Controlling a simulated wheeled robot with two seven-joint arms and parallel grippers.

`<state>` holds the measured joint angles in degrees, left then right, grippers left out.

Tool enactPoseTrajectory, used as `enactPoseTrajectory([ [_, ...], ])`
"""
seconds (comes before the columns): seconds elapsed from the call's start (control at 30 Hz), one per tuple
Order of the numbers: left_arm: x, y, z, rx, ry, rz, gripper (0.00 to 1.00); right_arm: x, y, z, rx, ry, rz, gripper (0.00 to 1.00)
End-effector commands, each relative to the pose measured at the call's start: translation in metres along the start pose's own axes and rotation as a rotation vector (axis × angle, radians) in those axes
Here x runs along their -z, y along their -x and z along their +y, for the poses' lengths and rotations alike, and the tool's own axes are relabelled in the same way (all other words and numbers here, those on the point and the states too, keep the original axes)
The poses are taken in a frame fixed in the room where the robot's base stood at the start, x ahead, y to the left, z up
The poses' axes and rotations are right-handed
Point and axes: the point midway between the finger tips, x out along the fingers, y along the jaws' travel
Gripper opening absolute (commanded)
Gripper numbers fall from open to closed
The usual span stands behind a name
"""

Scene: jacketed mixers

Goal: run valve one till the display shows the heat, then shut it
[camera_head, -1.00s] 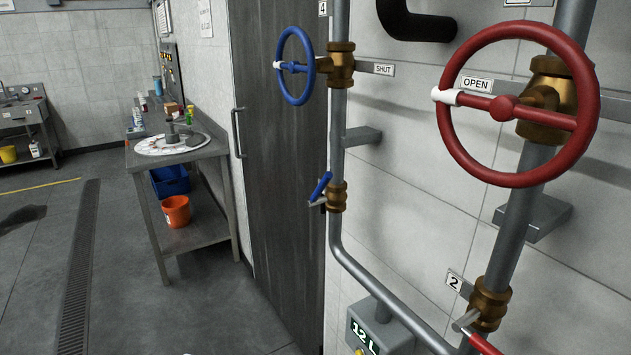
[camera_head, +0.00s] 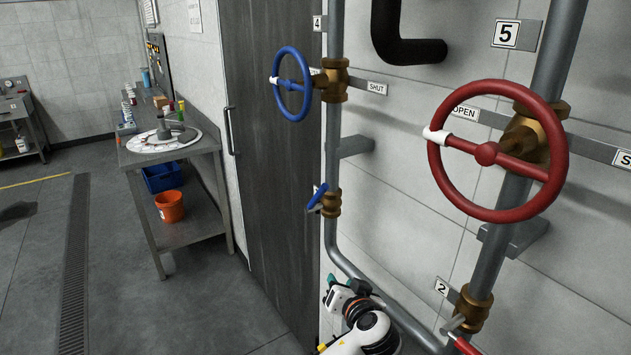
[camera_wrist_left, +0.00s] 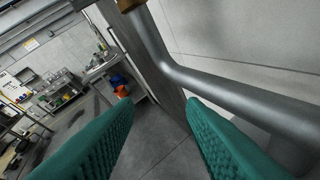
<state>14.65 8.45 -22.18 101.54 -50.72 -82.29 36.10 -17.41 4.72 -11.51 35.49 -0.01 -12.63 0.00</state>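No plate numbered one shows in these views. A red handwheel (camera_head: 487,152) with a white-tipped spoke is on the right pipe, near a plate marked 5 (camera_head: 517,34) and an OPEN plate (camera_head: 464,113). A blue handwheel (camera_head: 291,84) is by the plates 4 and SHUT. A small blue lever valve (camera_head: 331,202) is below it. A red lever valve (camera_head: 470,312) is by plate 2 (camera_head: 442,287). The display box is not visible now. My left gripper (camera_head: 343,284) is low before the pipes; its teal fingers in the wrist view (camera_wrist_left: 162,103) are apart and empty.
Grey pipes (camera_head: 330,130) run down the tiled wall and bend right close to my left gripper. A dark door panel (camera_head: 262,160) is left of them. A steel bench (camera_head: 180,151) with an orange bucket (camera_head: 170,206) stands farther left. The floor there is clear.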

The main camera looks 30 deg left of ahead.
Motion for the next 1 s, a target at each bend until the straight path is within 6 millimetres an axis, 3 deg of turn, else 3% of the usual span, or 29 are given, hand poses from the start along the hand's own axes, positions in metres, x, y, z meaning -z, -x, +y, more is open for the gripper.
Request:
enactPoseTrajectory([
  [0.03,-0.044,0.010,0.018,-0.066,0.084,-0.072,0.37,0.000,0.004,-0.001,0.001,0.000,0.000,0.62],
  [0.1,-0.086,0.023,0.043,-0.151,0.193,-0.150,0.37,-0.001,0.006,-0.001,0.001,0.000,0.000,0.62],
  [0.23,-0.130,0.045,0.074,-0.249,0.340,-0.247,0.37,-0.001,0.009,-0.001,0.001,0.000,-0.001,0.62],
  [0.33,-0.143,0.051,0.085,-0.281,0.389,-0.278,0.37,-0.004,0.011,-0.001,0.001,0.000,-0.003,0.62],
  [0.47,-0.149,0.041,0.092,-0.291,0.394,-0.284,0.37,-0.006,0.020,-0.002,0.002,-0.001,-0.005,0.62],
  [0.8,-0.165,-0.020,0.115,-0.290,0.389,-0.281,0.37,-0.009,0.061,-0.001,0.000,-0.002,-0.006,0.62],
  [1.0,-0.169,-0.047,0.121,-0.286,0.390,-0.280,0.37,-0.011,0.075,0.001,-0.003,-0.003,-0.007,0.62],
])
